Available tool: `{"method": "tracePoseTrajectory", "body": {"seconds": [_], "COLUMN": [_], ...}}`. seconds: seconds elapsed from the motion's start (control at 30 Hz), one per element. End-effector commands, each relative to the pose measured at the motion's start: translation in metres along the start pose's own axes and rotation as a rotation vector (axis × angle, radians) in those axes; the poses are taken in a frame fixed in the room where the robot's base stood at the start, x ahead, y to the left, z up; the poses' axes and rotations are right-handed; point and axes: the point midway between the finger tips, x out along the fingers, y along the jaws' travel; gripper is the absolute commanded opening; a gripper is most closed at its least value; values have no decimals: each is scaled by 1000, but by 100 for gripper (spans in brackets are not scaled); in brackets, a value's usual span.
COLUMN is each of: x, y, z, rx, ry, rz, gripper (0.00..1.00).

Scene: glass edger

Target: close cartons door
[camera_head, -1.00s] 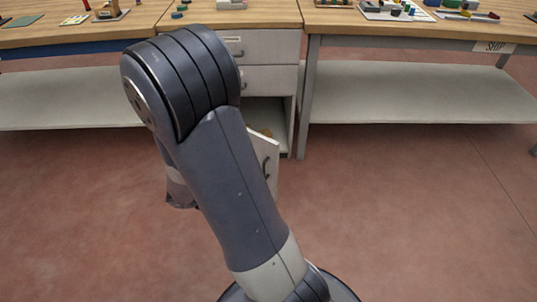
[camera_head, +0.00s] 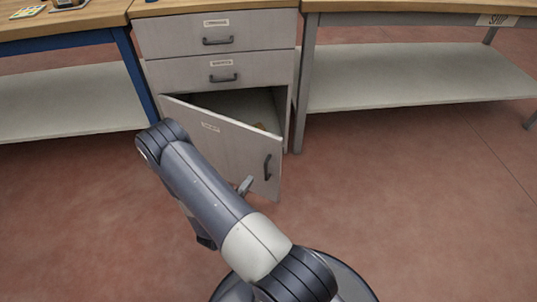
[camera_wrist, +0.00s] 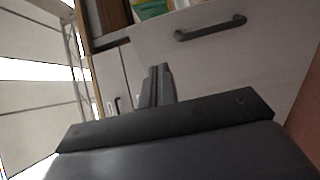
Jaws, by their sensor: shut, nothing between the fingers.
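The cartons door (camera_head: 225,140) is the light grey lower door of the cabinet. It stands partly open, hinged at its left, with its free right edge swung out toward me and a dark vertical handle (camera_head: 267,167) near that edge. My gripper (camera_head: 246,185) is low in front of the door, left of and below the handle. In the wrist view my gripper (camera_wrist: 159,72) has its fingers together and empty, pointing at the door's face (camera_wrist: 215,70). The handle also shows there (camera_wrist: 210,28). Whether the fingertips touch the door cannot be told.
Two shut drawers (camera_head: 215,34) sit above the door. Part of the inside shelf (camera_head: 262,105) shows behind it, with a green item (camera_wrist: 152,8) inside. Benches with low shelves (camera_head: 410,75) stand on both sides. The reddish floor (camera_head: 400,215) in front is clear.

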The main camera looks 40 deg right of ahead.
Motion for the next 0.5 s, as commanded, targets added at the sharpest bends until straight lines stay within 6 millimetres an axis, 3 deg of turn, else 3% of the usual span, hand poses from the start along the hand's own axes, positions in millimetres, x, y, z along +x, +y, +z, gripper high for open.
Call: {"method": "tracePoseTrajectory", "body": {"seconds": [0.23,0.5], "x": [17,64], "y": [-3,-3], "z": [-1,0], "rx": [5,7], "ry": [5,2], "rz": [2,3], "gripper": [0,0]}}
